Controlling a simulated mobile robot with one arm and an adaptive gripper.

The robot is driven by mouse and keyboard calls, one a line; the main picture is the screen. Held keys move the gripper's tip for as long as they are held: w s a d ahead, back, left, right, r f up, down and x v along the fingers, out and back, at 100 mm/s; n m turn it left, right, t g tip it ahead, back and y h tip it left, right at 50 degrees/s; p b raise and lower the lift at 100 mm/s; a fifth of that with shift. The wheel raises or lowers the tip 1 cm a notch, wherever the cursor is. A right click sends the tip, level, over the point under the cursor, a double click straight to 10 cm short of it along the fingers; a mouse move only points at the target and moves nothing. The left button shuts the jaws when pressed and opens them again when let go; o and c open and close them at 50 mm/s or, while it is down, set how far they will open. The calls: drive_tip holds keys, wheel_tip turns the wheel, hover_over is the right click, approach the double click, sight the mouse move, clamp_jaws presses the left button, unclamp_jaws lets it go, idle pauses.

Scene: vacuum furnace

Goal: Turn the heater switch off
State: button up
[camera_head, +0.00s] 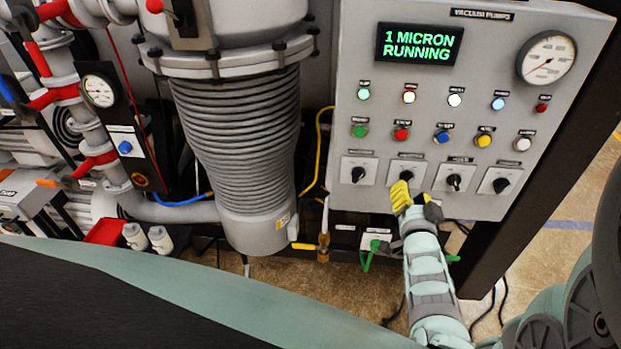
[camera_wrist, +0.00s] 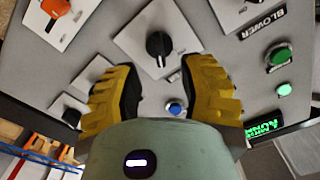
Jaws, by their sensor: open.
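My gripper (camera_head: 402,195) has yellow fingers and is raised to the lower part of the grey control panel (camera_head: 350,120), over the second rotary switch (camera_head: 406,175) from the left. In the wrist view the gripper (camera_wrist: 158,75) is open, with a black rotary knob (camera_wrist: 158,46) on a white plate ahead, between the fingertip directions. Nothing is held, and contact cannot be told. The switch labels are too blurred to read, so I cannot tell which is the heater switch.
Other black switches (camera_head: 358,174), (camera_head: 454,182) and (camera_head: 501,185) flank it. Above are coloured buttons (camera_head: 442,137), a gauge (camera_head: 547,57) and a display (camera_head: 419,44) reading "1 MICRON RUNNING". The wrist view shows an orange knob (camera_wrist: 56,8). A ribbed grey column (camera_head: 237,130) stands left.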

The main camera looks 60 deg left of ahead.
sight(409, 182)
drive_tip(key=shift+x, duration=2.2)
drive_tip(key=shift+w, duration=0.1)
drive_tip(key=shift+o, duration=0.5)
clamp_jaws()
